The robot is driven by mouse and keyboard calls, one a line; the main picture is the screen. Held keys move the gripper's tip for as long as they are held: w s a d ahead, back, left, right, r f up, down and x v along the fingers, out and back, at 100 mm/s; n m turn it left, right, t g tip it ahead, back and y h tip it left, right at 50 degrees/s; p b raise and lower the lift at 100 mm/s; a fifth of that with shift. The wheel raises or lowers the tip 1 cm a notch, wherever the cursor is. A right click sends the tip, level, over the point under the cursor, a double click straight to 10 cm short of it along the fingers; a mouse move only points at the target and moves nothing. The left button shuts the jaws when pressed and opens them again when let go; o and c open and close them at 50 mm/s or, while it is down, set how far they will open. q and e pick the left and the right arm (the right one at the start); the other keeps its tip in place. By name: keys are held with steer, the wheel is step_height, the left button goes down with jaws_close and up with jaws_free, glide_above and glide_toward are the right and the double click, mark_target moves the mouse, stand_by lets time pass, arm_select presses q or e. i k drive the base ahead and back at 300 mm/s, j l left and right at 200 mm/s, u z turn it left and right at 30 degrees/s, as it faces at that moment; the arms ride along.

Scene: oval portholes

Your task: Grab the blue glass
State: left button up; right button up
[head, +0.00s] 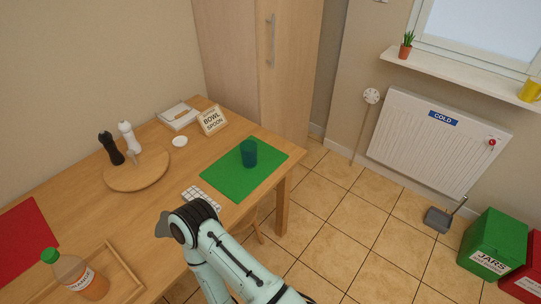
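The blue glass (249,153) stands upright on the green placemat (226,183) at the right end of the wooden table (195,168). It looks dark teal against the green. One of my arms rises from the bottom edge and bends over the table's front edge, to the lower left of the glass and apart from it. No fingertips of either gripper show in the head view. Nothing covers the glass.
A white keypad-like item (201,198) lies by the placemat. A "BOWL SPOON" sign (212,121), white dish (180,141), round board (137,172), shakers (128,138), and bottle (82,277) stand farther left. A tall cabinet (258,60) stands behind.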

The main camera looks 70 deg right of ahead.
mark_target(249, 148)
steer(key=z, duration=2.3)
steer(key=u, duration=0.9)
steer(key=l+u, duration=0.6)
steer(key=u, duration=0.2)
steer(key=l+u, duration=0.5)
steer(key=l, duration=0.2)
steer(key=k+l+u, duration=0.2)
steer(key=l, duration=0.15)
steer(key=l+u, duration=0.15)
steer(key=l, duration=0.2)
steer(key=k, duration=0.05)
